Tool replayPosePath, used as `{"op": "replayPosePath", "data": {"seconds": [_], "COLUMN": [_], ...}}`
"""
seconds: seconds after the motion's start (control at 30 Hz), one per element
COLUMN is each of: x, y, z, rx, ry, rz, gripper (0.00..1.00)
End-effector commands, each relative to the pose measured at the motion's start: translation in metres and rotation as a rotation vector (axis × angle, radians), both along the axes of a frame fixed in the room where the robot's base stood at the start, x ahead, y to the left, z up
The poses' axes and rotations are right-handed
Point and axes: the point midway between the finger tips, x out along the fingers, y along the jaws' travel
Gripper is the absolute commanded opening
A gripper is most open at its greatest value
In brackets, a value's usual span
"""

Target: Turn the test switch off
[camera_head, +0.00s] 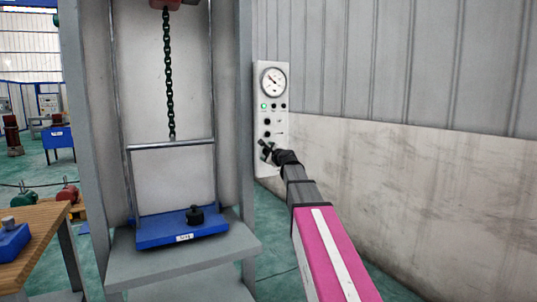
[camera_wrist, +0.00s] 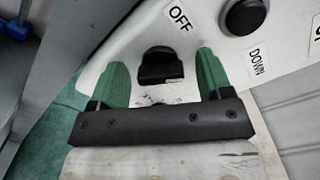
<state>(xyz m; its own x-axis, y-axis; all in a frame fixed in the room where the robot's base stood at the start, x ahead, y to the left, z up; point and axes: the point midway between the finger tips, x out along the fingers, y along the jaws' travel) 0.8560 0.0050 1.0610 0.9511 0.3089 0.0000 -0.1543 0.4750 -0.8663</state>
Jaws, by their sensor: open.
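The control panel (camera_head: 260,85) is a tall white plate on the side of the grey frame, with a round gauge, a green light and several black knobs or buttons. In the wrist view a black switch knob (camera_wrist: 160,66) sits on the panel beside a label reading OFF (camera_wrist: 180,18). My gripper (camera_head: 266,150) is at the panel's lower part. Its green fingers are open, one on either side of the knob, with a visible gap to each. The knob's pointing direction is hard to tell, and in the head view my gripper hides it.
A black round button (camera_wrist: 243,15) is close by, near a DOWN label (camera_wrist: 258,62). The grey frame (camera_head: 245,120) stands left of the panel, holding a chain (camera_head: 168,75) and a blue plate (camera_head: 165,234). A wall (camera_head: 400,170) is at right.

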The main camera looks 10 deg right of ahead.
Motion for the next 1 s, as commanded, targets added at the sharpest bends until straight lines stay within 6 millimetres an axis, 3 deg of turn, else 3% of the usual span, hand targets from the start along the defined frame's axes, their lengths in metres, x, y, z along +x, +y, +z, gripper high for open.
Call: {"op": "replayPosePath", "data": {"seconds": [0.07, 0.23, 0.63, 1.0], "x": [-0.0003, -0.0004, -0.0007, -0.0008], "y": [0.0, 0.0, 0.0001, 0.0004], "z": [0.0, 0.0, -0.0003, -0.001], "rx": [0.0, 0.0, -0.047, -0.301], "ry": [0.0, 0.0, -0.014, -0.097], "rz": [0.0, 0.0, 0.001, 0.001], "gripper": [0.72, 0.23, 0.23, 0.23]}}
